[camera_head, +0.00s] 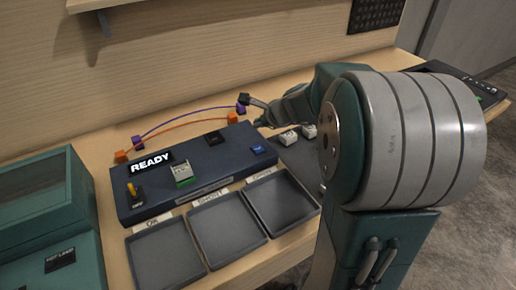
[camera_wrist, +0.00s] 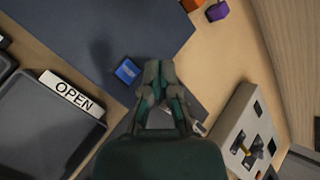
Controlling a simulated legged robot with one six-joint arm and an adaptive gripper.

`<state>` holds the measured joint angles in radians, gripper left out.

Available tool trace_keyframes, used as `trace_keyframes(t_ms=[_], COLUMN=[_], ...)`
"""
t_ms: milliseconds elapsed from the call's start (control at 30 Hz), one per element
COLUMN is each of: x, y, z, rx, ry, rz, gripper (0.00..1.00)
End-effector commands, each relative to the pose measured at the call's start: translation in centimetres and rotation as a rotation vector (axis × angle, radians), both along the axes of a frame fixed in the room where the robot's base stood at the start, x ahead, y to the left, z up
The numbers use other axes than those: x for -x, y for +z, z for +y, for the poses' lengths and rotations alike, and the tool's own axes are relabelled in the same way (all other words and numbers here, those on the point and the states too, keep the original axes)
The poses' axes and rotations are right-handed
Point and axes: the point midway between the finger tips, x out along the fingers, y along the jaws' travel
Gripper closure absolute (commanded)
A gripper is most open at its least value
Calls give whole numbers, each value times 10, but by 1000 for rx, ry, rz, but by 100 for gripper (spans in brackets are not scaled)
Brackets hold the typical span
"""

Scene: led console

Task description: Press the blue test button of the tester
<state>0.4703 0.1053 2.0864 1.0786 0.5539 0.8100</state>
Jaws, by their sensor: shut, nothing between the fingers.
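My gripper (camera_wrist: 158,66) is shut and empty, pointing at the console's dark surface. In the head view my gripper (camera_head: 254,108) is beyond the tester's right end, partly hidden by my arm. Its height over the console is hard to tell.
A yellow lever (camera_head: 133,189) and a green-and-white part (camera_head: 183,173) are on the tester. Orange and purple leads (camera_head: 190,119) arch behind it. Trays (camera_head: 228,228) stand in front. A teal case (camera_head: 40,195) is at left.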

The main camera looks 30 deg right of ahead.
Motion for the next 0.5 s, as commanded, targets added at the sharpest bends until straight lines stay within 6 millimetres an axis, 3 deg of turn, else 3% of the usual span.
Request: trace_keyframes(t_ms=[300, 500], x=[1, 0], y=[-43, -62], z=[-6, -3], rx=[-8, -5], ry=[-2, 1], rz=[4, 3], gripper=[100, 100])
